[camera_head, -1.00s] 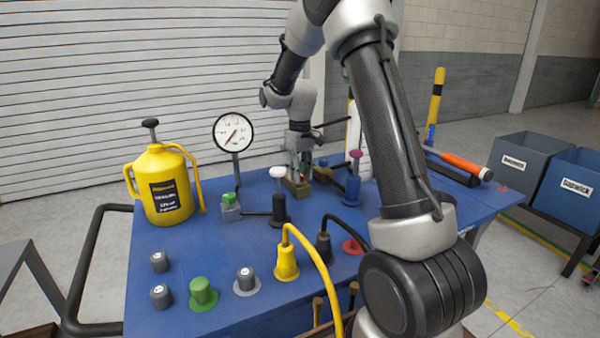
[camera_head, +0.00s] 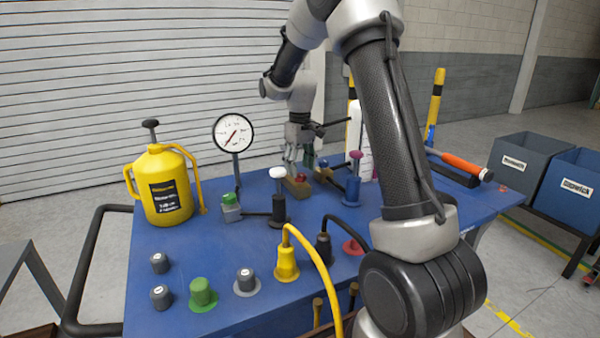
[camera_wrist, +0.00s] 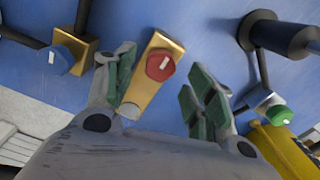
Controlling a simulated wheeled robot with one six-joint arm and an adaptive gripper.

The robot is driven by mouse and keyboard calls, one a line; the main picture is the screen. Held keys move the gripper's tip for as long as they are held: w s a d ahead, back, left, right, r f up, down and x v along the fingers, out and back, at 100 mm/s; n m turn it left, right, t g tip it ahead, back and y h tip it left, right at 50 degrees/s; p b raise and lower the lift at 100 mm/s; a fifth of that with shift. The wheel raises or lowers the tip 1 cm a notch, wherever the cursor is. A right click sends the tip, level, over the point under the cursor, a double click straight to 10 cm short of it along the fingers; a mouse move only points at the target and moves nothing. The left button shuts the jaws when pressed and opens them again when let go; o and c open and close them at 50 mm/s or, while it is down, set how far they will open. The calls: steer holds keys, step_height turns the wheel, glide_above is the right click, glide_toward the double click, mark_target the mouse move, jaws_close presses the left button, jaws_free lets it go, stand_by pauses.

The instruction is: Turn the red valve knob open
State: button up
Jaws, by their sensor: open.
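The red valve knob (camera_wrist: 160,67) sits on a brass block (camera_wrist: 150,88) in the wrist view, with a pale mark on its top. In the head view the red knob (camera_head: 301,177) shows small on its brass block (camera_head: 297,188) at the back of the blue table. My gripper (camera_wrist: 165,85) is open, its green-padded fingers on either side of the knob in the wrist view and apart from it. In the head view my gripper (camera_head: 297,158) is above the block, pointing down. How far above the knob the fingertips are is hard to tell.
A blue knob (camera_head: 323,163) on a brass block and a green knob (camera_head: 229,198) flank the red one. White-topped (camera_head: 278,175) and pink-topped (camera_head: 355,157) posts stand close by. A gauge (camera_head: 234,134) and yellow can (camera_head: 161,186) are at left.

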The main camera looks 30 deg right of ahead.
mark_target(300, 174)
step_height(300, 174, up, 10)
steer(key=shift+f, duration=0.25)
stand_by(0.4)
